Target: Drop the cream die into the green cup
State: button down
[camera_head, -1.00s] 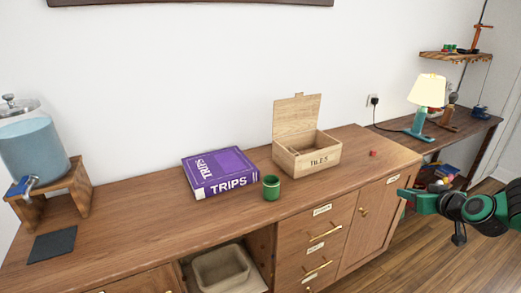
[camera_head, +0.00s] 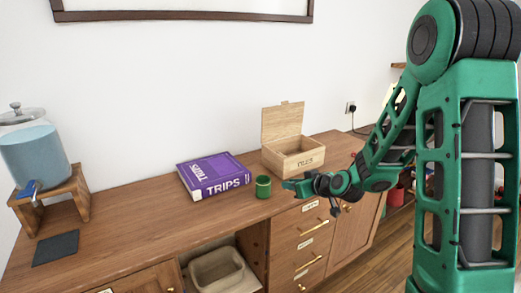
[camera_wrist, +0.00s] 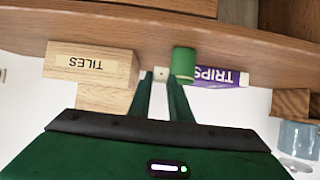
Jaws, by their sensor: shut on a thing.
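The green cup (camera_head: 263,187) stands upright near the front edge of the wooden cabinet top, in front of the purple book. It also shows in the wrist view (camera_wrist: 184,63), which is upside down, close to the fingertips. My gripper (camera_head: 287,185) is just right of the cup in the head view, with a small gap between them in the picture. In the wrist view, my gripper (camera_wrist: 162,76) is shut on the small cream die (camera_wrist: 163,74), seen between the fingertips with a dark pip. The die cannot be made out in the head view.
The purple book (camera_head: 213,174) lies behind and left of the cup. An open wooden tiles box (camera_head: 293,160) stands behind my gripper. A blue drink dispenser (camera_head: 36,150) on a wooden stand and a dark mat (camera_head: 56,248) are at left.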

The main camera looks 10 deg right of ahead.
jog(key=shift+a, duration=0.15)
jog(key=w+a+r+n+g+y, duration=0.1)
jog(key=w+a+r, duration=0.2)
jog(key=r, duration=0.3)
jog(key=w+a+r+n+y, duration=0.1)
jog(key=w+a+r, duration=0.1)
jog(key=w+r, duration=0.3)
jog(key=shift+s+a+f, duration=0.1)
jog(key=shift+s+f, duration=0.1)
jog(key=shift+f, duration=0.65)
jog(key=shift+s+d+f, duration=0.1)
jog(key=shift+s+f, duration=0.05)
jog(key=shift+f, duration=0.75)
jog(key=shift+s+a+f, duration=0.1)
jog(key=shift+s+f, duration=0.1)
jog(key=shift+f, duration=0.65)
jog(key=c, duration=1.5)
grip_release()
jog(key=shift+c, duration=0.2)
jog(key=v, duration=1)
jog(key=shift+s+d, duration=0.25)
jog(key=shift+d, duration=0.1)
